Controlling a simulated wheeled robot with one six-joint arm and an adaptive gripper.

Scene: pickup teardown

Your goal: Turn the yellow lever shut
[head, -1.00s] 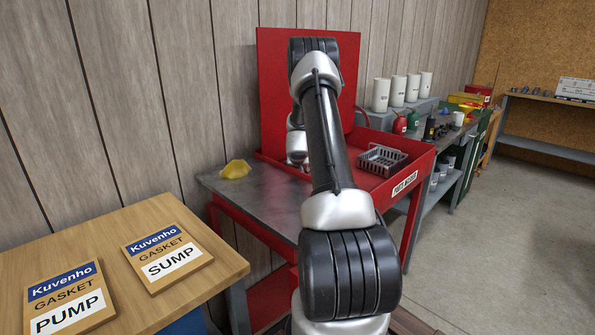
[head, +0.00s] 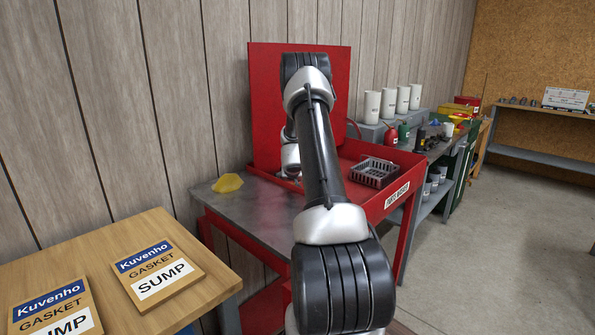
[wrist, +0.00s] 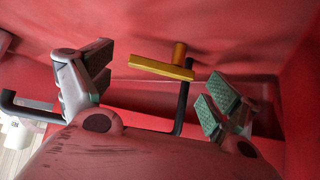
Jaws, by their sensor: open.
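The lever appears between and slightly beyond the fingertips; I see no contact. In the head view my arm covers the lever and the gripper.
A red parts washer (head: 262,90) with a grey basket (head: 374,172) stands behind my arm. A yellow object (head: 228,183) lies on its metal side shelf (head: 250,212). A wooden table (head: 100,240) with gasket boxes is at left. Floor (head: 475,240) is clear at right.

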